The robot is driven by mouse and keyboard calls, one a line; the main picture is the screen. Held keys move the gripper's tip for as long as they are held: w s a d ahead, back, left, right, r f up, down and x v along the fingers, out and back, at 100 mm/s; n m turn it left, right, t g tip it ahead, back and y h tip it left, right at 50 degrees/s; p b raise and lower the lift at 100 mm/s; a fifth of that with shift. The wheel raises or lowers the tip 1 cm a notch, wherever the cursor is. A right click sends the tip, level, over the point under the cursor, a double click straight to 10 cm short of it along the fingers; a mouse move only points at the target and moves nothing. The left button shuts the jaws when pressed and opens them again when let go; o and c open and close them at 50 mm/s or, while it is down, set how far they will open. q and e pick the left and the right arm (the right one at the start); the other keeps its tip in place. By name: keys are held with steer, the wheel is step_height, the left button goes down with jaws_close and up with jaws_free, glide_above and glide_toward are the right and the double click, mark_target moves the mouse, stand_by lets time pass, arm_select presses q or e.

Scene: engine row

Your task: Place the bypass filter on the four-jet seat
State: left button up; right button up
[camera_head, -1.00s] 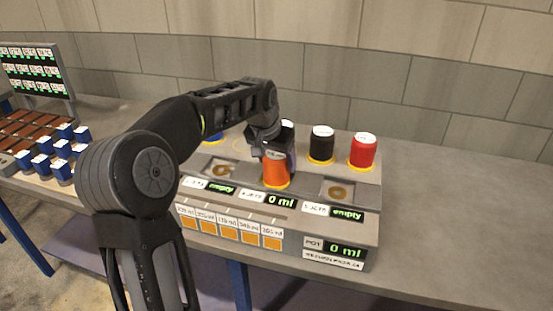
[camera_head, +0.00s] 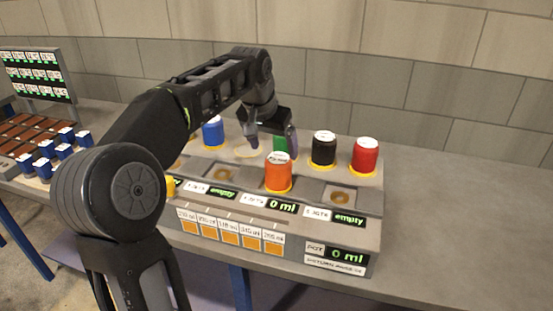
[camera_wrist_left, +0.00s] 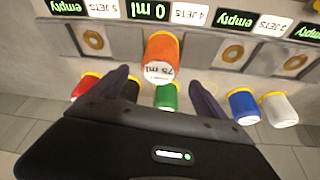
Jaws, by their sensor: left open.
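An orange cylinder (camera_head: 278,172) with a white top marked "75 ml" stands upright in the middle front seat; no name on it reads as bypass filter. In the left wrist view the orange cylinder (camera_wrist_left: 161,52) is beside the "4 JETS" label (camera_wrist_left: 190,14) and the "0 ml" display (camera_wrist_left: 149,11). My left gripper (camera_head: 270,146) is open and apart from it, behind it near the back row. A green cylinder (camera_head: 280,146) is partly hidden by a finger; in the left wrist view the green cylinder (camera_wrist_left: 166,97) appears between the fingers. My right gripper is out of view.
Black (camera_head: 323,148), red (camera_head: 365,154) and blue (camera_head: 213,132) cylinders stand in the back row; a white one (camera_wrist_left: 279,108) shows in the left wrist view. The left front seat (camera_head: 221,174) and right front seat (camera_head: 341,197) are empty. Bare bench (camera_head: 460,220) lies right.

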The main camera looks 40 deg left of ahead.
arm_select(q)
steer(key=v, duration=0.4)
steer(key=shift+r, duration=0.1)
stand_by(0.5)
